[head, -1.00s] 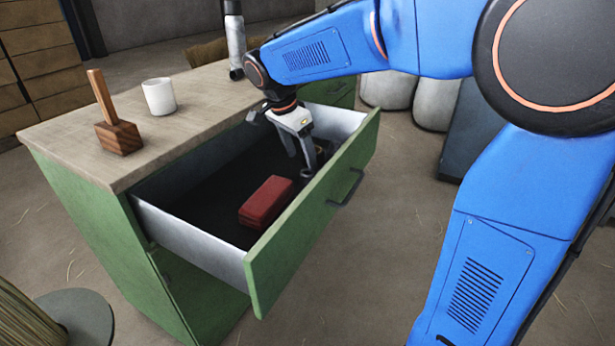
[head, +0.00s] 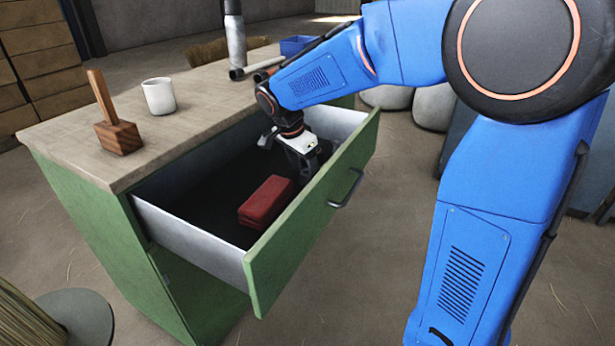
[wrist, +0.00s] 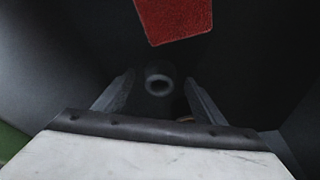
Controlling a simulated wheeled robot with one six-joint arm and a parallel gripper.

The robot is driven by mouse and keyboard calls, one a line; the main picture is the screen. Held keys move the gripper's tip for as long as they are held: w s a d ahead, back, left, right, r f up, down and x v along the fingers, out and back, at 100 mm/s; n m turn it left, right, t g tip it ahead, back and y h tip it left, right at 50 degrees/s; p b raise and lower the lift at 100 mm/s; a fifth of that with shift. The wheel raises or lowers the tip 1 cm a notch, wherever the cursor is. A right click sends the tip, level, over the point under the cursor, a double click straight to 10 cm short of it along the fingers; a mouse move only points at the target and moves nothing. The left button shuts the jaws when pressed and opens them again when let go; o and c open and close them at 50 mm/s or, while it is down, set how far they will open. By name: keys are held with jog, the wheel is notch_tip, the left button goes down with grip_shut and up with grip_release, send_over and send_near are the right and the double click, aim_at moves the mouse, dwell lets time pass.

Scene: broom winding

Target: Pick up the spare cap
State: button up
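The spare cap seems to be the small dark round piece with a hollow top (wrist: 159,84) on the drawer floor in the wrist view. My gripper (wrist: 160,98) is open, with one finger on each side of the cap and visible gaps between. In the head view my gripper (head: 307,176) is down inside the open drawer (head: 195,235), near its front panel. The cap is hidden there behind my gripper.
A red block (head: 267,201) lies in the drawer, close to my gripper; it also shows in the wrist view (wrist: 175,18). A mallet (head: 118,130) and white cup (head: 159,97) stand on the worktop (head: 75,148).

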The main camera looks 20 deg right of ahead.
jog(key=c, duration=1.1)
jog(key=shift+o, duration=0.2)
